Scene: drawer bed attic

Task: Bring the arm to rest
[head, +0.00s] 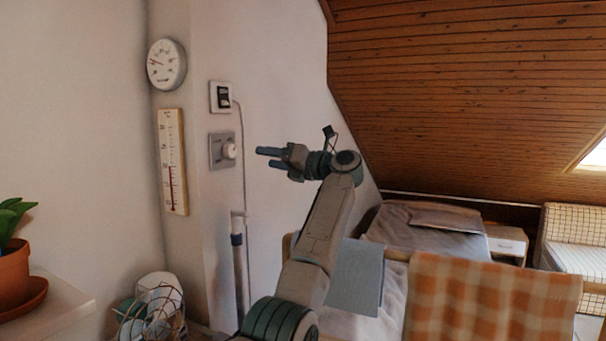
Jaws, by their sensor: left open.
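My left arm rises from the bottom middle of the head view and bends at the elbow. Its gripper (268,157) points left, toward the wall. Its two blue-tipped fingers are apart, with nothing between them. The gripper is in front of the wall, just right of a thermostat knob on a square plate (222,151); a gap shows between them in the picture. My right gripper is out of view.
A dial gauge (166,65), a thermometer (172,161) and a small switch box (221,97) are on the wall. A potted plant (12,272), a wire basket (150,318), a bed (425,232) and a checked blanket (485,300) surround the arm.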

